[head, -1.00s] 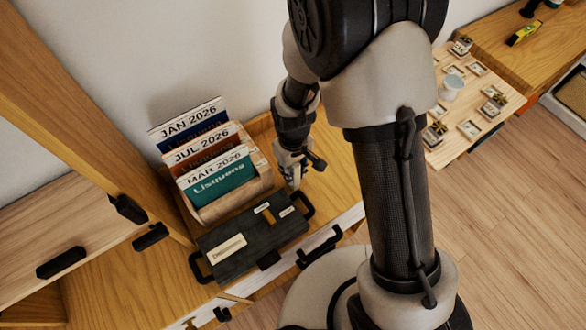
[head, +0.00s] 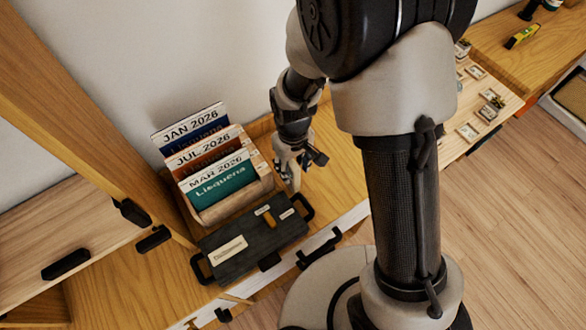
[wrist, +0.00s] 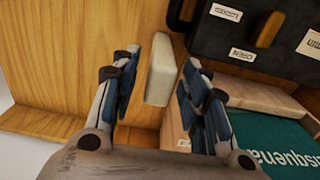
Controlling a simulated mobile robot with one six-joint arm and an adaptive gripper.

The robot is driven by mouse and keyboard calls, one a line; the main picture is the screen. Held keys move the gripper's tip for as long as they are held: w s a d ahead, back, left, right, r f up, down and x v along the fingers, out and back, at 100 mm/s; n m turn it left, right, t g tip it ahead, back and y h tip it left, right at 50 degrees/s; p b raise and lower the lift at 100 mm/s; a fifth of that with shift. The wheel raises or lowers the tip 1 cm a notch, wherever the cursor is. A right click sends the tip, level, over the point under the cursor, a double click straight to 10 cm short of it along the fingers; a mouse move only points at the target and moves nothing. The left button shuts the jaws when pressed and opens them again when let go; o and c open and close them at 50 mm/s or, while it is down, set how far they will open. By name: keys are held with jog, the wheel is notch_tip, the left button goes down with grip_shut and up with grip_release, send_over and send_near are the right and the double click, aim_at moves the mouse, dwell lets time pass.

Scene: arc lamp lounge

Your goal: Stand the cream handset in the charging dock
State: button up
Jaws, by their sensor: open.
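The cream handset (wrist: 160,72) shows in the wrist view as a pale, rounded block on the wooden surface. My gripper (wrist: 162,62) is open, with one finger on each side of the handset. I cannot tell whether either finger touches it. In the head view my gripper (head: 289,178) points down beside the card rack, near the back right corner of a black case. The handset cannot be made out clearly there. I cannot pick out the charging dock in either view.
The black case (head: 262,244) with handles and labels lies close by; it also shows in the wrist view (wrist: 215,42). A wooden rack (head: 235,203) holds several calendar cards. A wooden post (head: 105,130) rises at left. Bare wood (head: 345,165) lies right of my gripper.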

notch_tip(320, 180, up, 8)
jog(key=shift+r+p, duration=0.1)
jog(key=shift+p, duration=0.9)
jog(key=s+d+r+m+t, duration=0.2)
jog(key=s+d+r, duration=0.5)
jog(key=r, duration=0.4)
jog(key=s+d+r+m+t, duration=0.2)
jog(key=s+d+r+m, duration=0.2)
jog(key=s+d+r, duration=0.3)
notch_tip(320, 180, up, 4)
jog(key=shift+s+d+f+m+t, duration=0.15)
jog(key=shift+s+m+t, duration=0.15)
jog(key=shift+s, duration=0.15)
jog(key=shift+s+d+f, duration=0.1)
jog(key=shift+s+f, duration=0.05)
jog(key=shift+c, duration=0.7)
jog(key=shift+f+b, duration=0.45)
jog(key=shift+b, duration=0.2)
jog(key=shift+c, duration=0.4)
jog(key=shift+r, duration=0.15)
